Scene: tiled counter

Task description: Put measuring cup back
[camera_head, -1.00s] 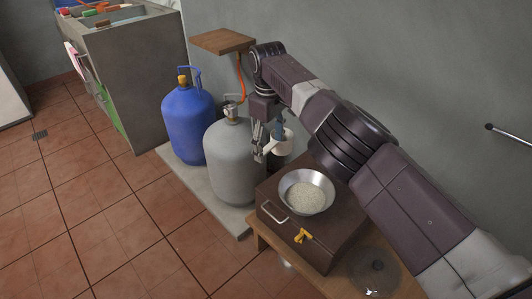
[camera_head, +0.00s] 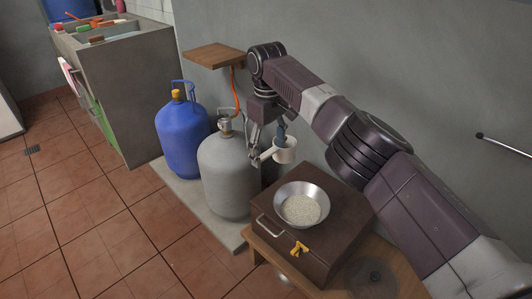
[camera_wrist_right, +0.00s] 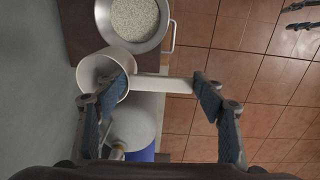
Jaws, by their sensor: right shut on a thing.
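The measuring cup (camera_head: 285,153) is white with a long flat handle (camera_wrist_right: 165,85). My right gripper (camera_head: 268,148) is shut on it and holds it in the air, behind the metal bowl of rice (camera_head: 302,205) and beside the grey gas cylinder (camera_head: 228,178). In the right wrist view, my right gripper (camera_wrist_right: 163,90) has one finger at the cup's rim (camera_wrist_right: 84,70) and the other at the handle's far end. The cup's inside looks empty. What seem to be my left gripper's fingers (camera_wrist_right: 296,16) show apart at the top right of that view.
The bowl stands on a brown box (camera_head: 330,240) with a yellow clip (camera_head: 299,249), on a wooden table. A round glass lid (camera_head: 372,279) lies in front. A blue cylinder (camera_head: 183,140) and a small wooden wall shelf (camera_head: 214,56) are to the left.

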